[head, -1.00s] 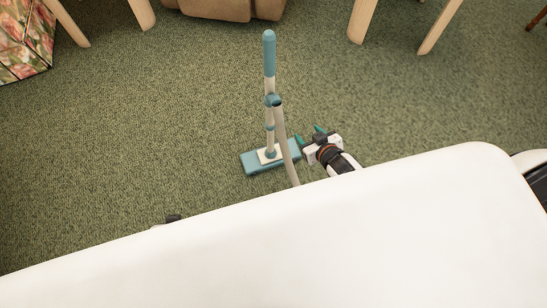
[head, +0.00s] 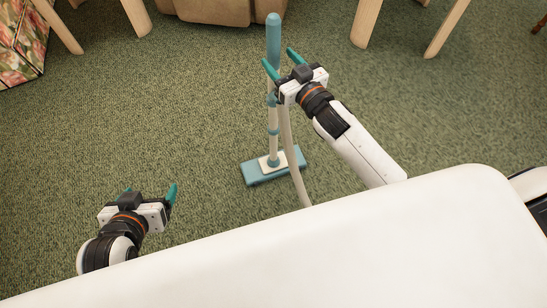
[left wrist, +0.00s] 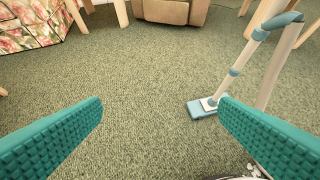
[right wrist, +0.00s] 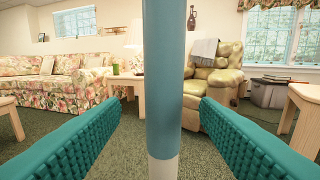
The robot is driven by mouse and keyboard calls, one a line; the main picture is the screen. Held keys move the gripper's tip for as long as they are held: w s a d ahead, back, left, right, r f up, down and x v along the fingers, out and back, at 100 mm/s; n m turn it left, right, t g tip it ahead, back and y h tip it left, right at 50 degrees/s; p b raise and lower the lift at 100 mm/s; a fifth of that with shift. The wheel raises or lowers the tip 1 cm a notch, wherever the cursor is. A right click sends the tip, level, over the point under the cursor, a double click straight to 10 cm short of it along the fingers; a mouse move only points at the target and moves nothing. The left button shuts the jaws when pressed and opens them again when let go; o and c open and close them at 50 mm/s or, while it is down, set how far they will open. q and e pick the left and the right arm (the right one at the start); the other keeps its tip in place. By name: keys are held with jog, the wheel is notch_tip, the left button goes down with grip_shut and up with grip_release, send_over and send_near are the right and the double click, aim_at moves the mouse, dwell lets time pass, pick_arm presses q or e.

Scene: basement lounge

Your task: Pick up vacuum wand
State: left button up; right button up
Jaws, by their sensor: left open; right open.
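The vacuum wand (head: 274,36) stands upright on the carpet, with a blue handle, a pale tube and a flat blue floor head (head: 254,174). A pale hose (head: 294,160) hangs from it. My right gripper (head: 281,60) is open at the wand's upper part. In the right wrist view the blue handle (right wrist: 164,80) stands upright between the two open fingers, with a gap on both sides. My left gripper (head: 150,192) is open and empty, low at the left. In the left wrist view the wand's floor head (left wrist: 201,108) shows beyond the right finger.
My white body covers the lower part of the head view. Wooden legs (head: 368,22) and a brown chair base (head: 210,10) stand at the back. A floral sofa (right wrist: 62,82) and a green armchair (right wrist: 216,78) show in the right wrist view. The carpet left of the wand is clear.

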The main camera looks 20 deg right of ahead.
aim_at(269, 47)
jog(key=b+x, duration=0.1)
jog(key=x, duration=0.4)
jog(key=shift+w+d+f+b, duration=0.1)
jog(key=shift+w+f+b, duration=0.1)
jog(key=shift+b, duration=0.1)
jog(key=shift+w, duration=0.4)
pick_arm(q)
jog(key=w+d+r+t+h, duration=0.1)
jog(key=w+d+r+t, duration=0.1)
jog(key=w+r+t, duration=0.2)
jog(key=shift+w+r+t, duration=0.25)
jog(key=shift+r+t, duration=0.05)
jog(key=shift+r, duration=0.45)
pick_arm(e)
jog(key=shift+c, duration=0.6)
grip_shut()
jog(key=shift+r, duration=0.2)
